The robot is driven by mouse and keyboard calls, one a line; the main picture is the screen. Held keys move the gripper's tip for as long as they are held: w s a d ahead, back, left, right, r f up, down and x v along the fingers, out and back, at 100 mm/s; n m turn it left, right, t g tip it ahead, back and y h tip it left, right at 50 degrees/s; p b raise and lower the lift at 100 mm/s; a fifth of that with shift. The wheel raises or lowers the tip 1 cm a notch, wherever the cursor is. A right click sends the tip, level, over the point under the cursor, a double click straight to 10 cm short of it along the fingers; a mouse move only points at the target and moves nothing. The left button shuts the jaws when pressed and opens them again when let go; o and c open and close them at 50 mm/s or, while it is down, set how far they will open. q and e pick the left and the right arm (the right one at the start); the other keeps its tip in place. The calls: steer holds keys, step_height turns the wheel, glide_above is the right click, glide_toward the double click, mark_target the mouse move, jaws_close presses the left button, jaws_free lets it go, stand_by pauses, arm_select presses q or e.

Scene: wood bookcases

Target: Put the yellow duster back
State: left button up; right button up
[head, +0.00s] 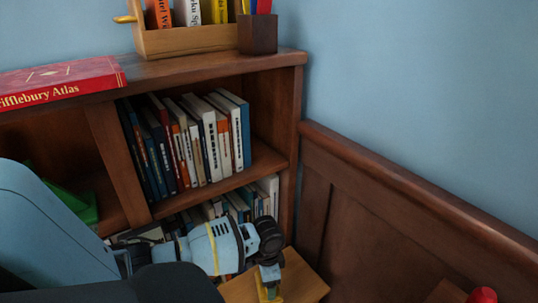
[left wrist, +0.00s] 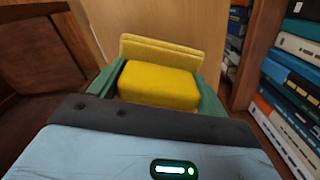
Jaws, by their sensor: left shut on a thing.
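My left gripper (head: 268,282) reaches down at the bottom middle of the head view, in front of the bookcase's right end. In the left wrist view its green fingers (left wrist: 158,95) are shut on the yellow duster (left wrist: 158,86), a yellow block with a paler yellow strip along its far side. In the head view only a small yellow part of the duster (head: 274,297) shows under the gripper; the rest is hidden or out of frame. My right gripper is in neither view.
The dark wood bookcase (head: 298,75) holds rows of books (head: 195,140). On top are a red atlas (head: 65,83), a wooden book rack (head: 190,40) and a pen cup (head: 258,33). A light wood surface (head: 303,275) lies beside my gripper. Wall panelling (head: 345,200) bounds the right.

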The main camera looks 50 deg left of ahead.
arm_select(q)
steer(key=f, duration=0.1)
steer(key=f+b, duration=0.1)
steer(key=f, duration=0.1)
steer(key=shift+w+f, duration=0.1)
steer(key=shift+w, duration=0.2)
steer(key=shift+a+f, duration=0.1)
steer(key=shift+f, duration=0.05)
steer(key=shift+f, duration=0.1)
steer(key=o, duration=1)
steer(key=shift+c, duration=0.2)
steer(key=shift+r, duration=0.55)
step_height(320, 180, up, 10)
steer(key=p, duration=0.2)
steer(key=shift+p, duration=0.4)
steer(key=shift+r, duration=0.55)
